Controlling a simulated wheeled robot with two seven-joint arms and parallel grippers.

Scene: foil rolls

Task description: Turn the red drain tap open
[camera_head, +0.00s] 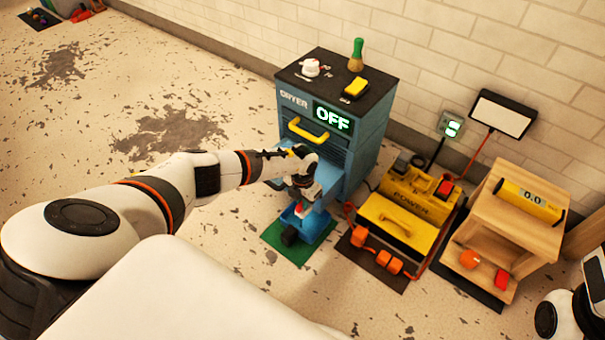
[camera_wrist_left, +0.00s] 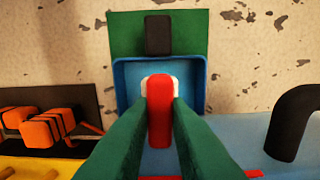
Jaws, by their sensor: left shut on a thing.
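The red tap (camera_wrist_left: 159,112) shows in the wrist view as an upright bar with pale material at both sides of its upper part. My left gripper (camera_wrist_left: 158,125) is shut on it, with one green finger on each side. In the head view the gripper (camera_head: 299,192) is at the lower front of the blue dryer (camera_head: 357,134), and a little red of the tap shows below it. A blue tray (camera_wrist_left: 130,75) lies just beyond the tap in the wrist view. The tap's body is mostly hidden by my fingers.
A green mat (camera_head: 272,238) lies under the tray, with a black block (camera_head: 289,237) there. A yellow power unit (camera_head: 399,222) with orange parts and a wooden stand (camera_head: 519,224) stand to the right. Open floor lies left of the dryer, whose display reads OFF.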

